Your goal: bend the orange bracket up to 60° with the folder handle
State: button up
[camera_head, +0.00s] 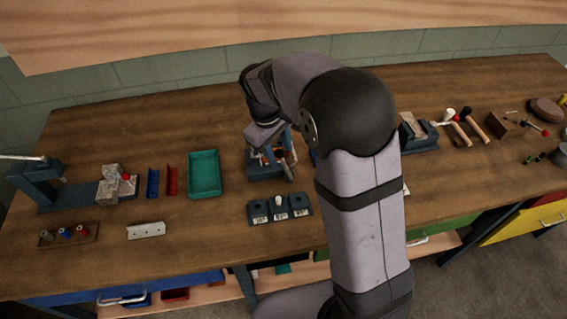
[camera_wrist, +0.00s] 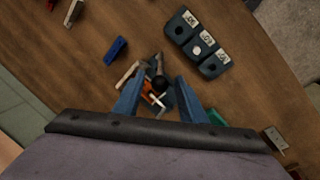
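The dark folder (camera_head: 262,174) stands on the bench beneath my gripper (camera_head: 280,147), which partly hides it in the head view. In the wrist view, an orange piece, seemingly the bracket (camera_wrist: 147,88), lies at the folder between my fingers, partly covered by pale and dark parts. A dark rounded knob (camera_wrist: 160,83), perhaps the handle's end, shows beside it. My gripper (camera_wrist: 156,82) has its two blue fingers spread wide on both sides of the folder in the wrist view, with nothing visibly clamped. Contact with the handle and the bracket's bend angle cannot be told.
A dark three-part block (camera_head: 259,216) with white labels and a white peg in its middle stands in front of the folder. A teal tray (camera_head: 204,175) lies to the left, and a clamp-like fixture (camera_head: 419,138) stands right. Bare bench lies around the white strip (camera_head: 146,231).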

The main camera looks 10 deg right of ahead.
aim_at(283, 164)
jog(key=shift+p+x, duration=1.05)
jog(key=shift+x, duration=2.6)
jog(key=shift+s, duration=0.1)
grip_shut()
